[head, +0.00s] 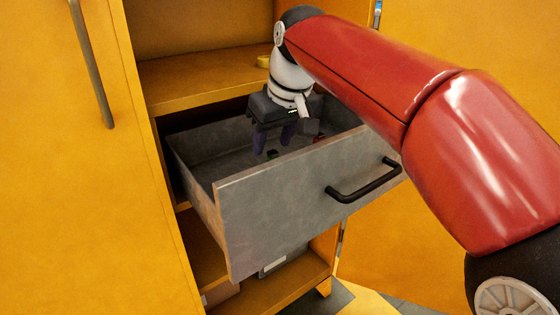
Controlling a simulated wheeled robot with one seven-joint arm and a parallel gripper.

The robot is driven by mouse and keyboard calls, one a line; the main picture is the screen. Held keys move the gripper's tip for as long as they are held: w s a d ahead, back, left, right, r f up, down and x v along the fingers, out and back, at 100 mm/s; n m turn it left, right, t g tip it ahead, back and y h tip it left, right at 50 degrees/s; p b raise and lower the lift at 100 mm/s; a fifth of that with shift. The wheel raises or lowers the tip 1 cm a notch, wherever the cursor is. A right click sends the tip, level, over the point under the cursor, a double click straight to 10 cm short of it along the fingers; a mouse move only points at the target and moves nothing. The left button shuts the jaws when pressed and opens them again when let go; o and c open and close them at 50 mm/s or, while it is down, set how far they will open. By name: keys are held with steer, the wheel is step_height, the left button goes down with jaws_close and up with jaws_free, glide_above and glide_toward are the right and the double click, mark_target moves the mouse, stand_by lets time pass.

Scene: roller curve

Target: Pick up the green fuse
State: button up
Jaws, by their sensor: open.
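A small dark green object (272,154), which looks like the green fuse, lies on the floor of the open grey drawer (300,190). It is too small to make out in detail. My gripper (273,142) reaches down into the drawer with its fingers apart. The green object shows just below the fingertips, apart from them as far as I can tell. Nothing shows between the fingers.
A small red thing (319,139) lies in the drawer right of my gripper, partly hidden by the front panel. The drawer's black handle (365,186) sticks out. Open orange cabinet doors flank the drawer.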

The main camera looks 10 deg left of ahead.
mark_target(273, 152)
steer(key=x, duration=0.6)
steer(key=shift+w+d+f, duration=0.3)
jaws_close()
steer(key=shift+r, duration=0.1)
